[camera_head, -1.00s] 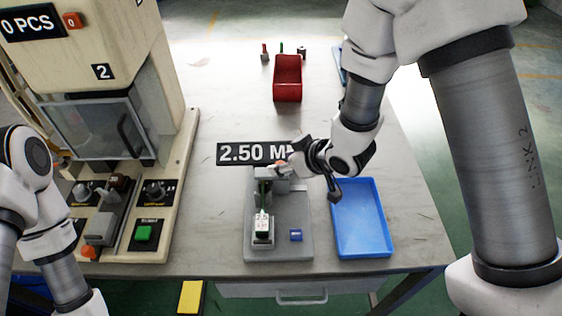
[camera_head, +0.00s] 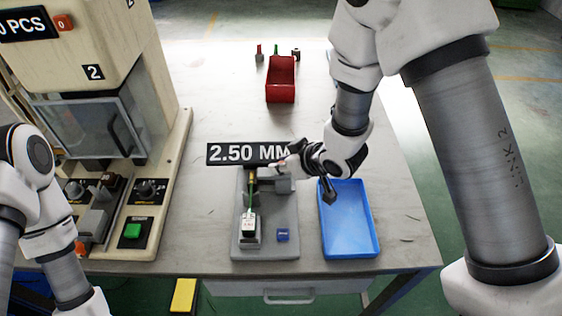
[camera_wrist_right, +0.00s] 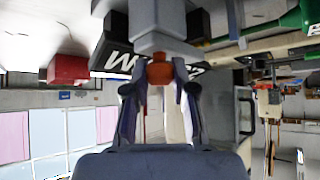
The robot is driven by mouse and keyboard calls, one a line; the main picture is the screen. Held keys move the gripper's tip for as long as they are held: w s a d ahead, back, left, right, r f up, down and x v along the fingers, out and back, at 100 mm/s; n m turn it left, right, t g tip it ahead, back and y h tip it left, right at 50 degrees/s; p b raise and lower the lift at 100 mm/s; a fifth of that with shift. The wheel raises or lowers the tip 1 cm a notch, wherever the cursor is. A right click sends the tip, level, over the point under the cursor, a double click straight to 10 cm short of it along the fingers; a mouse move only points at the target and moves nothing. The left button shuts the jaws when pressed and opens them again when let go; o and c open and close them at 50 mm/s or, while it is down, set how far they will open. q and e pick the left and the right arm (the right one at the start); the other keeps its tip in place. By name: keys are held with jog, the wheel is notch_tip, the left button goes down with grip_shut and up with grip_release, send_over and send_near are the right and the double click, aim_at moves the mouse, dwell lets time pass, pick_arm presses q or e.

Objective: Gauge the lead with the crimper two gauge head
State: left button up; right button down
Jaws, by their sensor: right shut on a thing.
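The grey gauge fixture (camera_head: 244,248) stands near the table's front edge, with the gauge head (camera_head: 275,185) at its back. A black display (camera_head: 228,153) behind it reads 2.50 MM. A thin green-yellow lead (camera_head: 251,192) runs from the gauge head to a white block (camera_head: 249,226) on the fixture. My right gripper (camera_head: 282,165) is at the back right of the gauge head. In the wrist view my right gripper (camera_wrist_right: 160,90) is shut on an orange-red knob (camera_wrist_right: 159,71) under a grey block. My left gripper is outside the view; only its arm shows.
A blue tray (camera_head: 371,222) lies right of the fixture, under my right wrist. A small blue block (camera_head: 283,235) sits on the fixture. The large press marked 2 (camera_head: 95,72) stands left. A red bin (camera_head: 281,94) is at the back. The table middle behind the display is clear.

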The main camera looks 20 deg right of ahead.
jog(key=shift+s+d, duration=0.2)
jog(key=shift+d, duration=0.45)
jog(key=shift+a+r, duration=0.15)
jog(key=shift+a, duration=0.1)
jog(key=c, duration=1.4)
grip_release()
jog(key=o, duration=0.5)
jog(key=shift+d, duration=0.2)
jog(key=shift+c, duration=0.2)
jog(key=shift+d, duration=0.2)
jog(key=shift+a, duration=0.15)
jog(key=v, duration=0.7)
jog(key=shift+s, duration=0.1)
